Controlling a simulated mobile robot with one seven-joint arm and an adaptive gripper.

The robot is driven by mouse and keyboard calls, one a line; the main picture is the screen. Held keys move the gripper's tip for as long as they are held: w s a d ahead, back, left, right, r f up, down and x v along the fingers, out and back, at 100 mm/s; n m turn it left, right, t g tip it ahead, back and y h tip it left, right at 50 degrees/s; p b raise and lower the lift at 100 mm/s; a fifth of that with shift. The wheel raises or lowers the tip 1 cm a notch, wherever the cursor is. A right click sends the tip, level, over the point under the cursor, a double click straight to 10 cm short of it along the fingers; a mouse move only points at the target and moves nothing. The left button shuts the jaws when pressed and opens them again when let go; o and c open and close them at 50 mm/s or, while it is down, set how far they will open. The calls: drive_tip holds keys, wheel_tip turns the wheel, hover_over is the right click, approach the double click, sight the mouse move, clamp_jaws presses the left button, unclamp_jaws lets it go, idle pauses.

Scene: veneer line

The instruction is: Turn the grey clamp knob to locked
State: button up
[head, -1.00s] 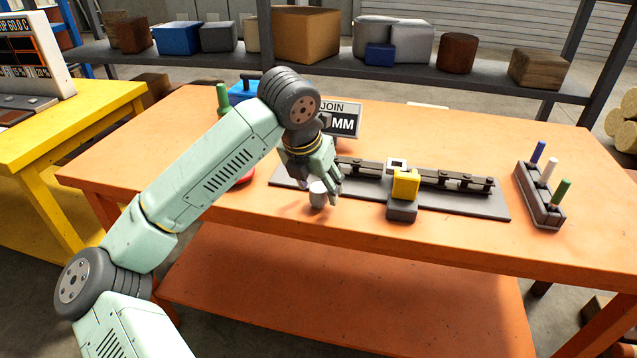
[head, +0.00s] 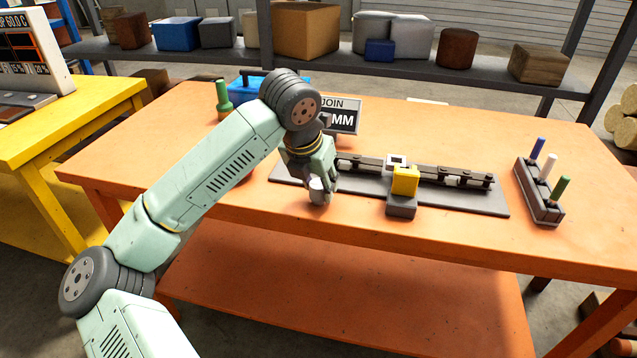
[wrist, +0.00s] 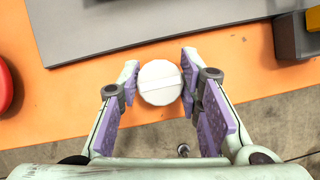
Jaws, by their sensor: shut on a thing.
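The grey clamp knob (head: 317,193) is at the front edge of the orange bench, just in front of the grey plate (head: 454,204). In the wrist view it is a pale round cap (wrist: 160,82) with a raised bar running nearly left to right across its top. My gripper (head: 320,186) is shut on it from above. The wrist view shows one finger on each side of the cap, left and right (wrist: 160,79). No lock marking is readable.
A dark rail (head: 430,174) with a yellow block (head: 405,181) stands on the plate to the right. A holder (head: 539,193) with coloured pegs is at the far right. A sign (head: 346,116) and a blue box (head: 247,87) are behind my arm.

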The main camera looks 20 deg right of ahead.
drive_tip(key=shift+c, duration=0.9)
drive_tip(key=m+b, duration=0.2)
drive_tip(key=shift+f+m+g+h+b, duration=0.15)
drive_tip(key=shift+m+g+h+b, duration=0.25)
drive_tip(key=m+g, duration=0.1)
drive_tip(key=m, duration=0.1)
drive_tip(key=m+g+b, duration=0.1)
drive_tip(key=m, duration=0.2)
drive_tip(key=shift+h+b, duration=0.3)
drive_tip(key=m, duration=0.2)
drive_tip(key=m+g, duration=0.1)
drive_tip(key=m, duration=0.1)
drive_tip(key=m+g+p, duration=0.1)
drive_tip(key=shift+r+m, duration=0.25)
drive_tip(key=shift+m, duration=0.15)
drive_tip(key=shift+m+g+y+p, duration=0.3)
drive_tip(key=shift+m+g+y, duration=0.1)
drive_tip(key=shift+m, duration=0.65)
drive_tip(key=shift+m+g+y+p, duration=0.3)
drive_tip(key=shift+m+y, duration=0.1)
drive_tip(key=shift+m, duration=0.65)
drive_tip(key=shift+f, duration=0.1)
drive_tip(key=o, duration=1.1)
